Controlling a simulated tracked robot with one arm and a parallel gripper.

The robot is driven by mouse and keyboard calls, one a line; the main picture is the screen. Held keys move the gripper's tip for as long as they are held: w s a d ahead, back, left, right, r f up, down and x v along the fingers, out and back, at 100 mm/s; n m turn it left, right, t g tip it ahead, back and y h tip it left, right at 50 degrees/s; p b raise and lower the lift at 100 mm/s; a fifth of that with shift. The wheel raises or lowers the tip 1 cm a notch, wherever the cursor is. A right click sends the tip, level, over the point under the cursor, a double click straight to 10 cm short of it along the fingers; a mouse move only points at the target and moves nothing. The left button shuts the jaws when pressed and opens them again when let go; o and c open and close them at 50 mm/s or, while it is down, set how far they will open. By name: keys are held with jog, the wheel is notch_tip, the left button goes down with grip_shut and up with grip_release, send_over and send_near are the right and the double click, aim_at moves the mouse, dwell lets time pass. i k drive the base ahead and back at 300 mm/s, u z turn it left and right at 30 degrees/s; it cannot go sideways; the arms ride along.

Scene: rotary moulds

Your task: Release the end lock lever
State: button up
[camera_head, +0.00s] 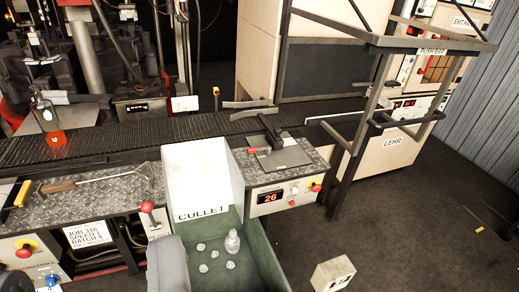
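No lever in view is legibly marked as the end lock lever. A small red-handled lever (258,150) lies beside a black bracket on a grey plate, at the right part of the conveyor's front ledge. Another lever with a red ball knob (147,207) stands on the front of the machine, left of the white cullet chute. I cannot tell which one is the end lock lever, or whether either is locked. My gripper's fingers do not show. A grey rounded shape at the bottom edge is cut off and unclear.
The dark conveyor (190,130) runs across, with a glowing orange-based bottle (48,125) at left. A hooked tool (95,181) lies on the tread-plate ledge. The green cullet bin (262,255) holds several glass pieces. A pusher frame (365,130) stands right; floor beyond is open.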

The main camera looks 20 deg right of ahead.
aim_at(268, 148)
jog(key=z, duration=0.3)
jog(key=i, duration=1.2)
jog(key=u, duration=0.25)
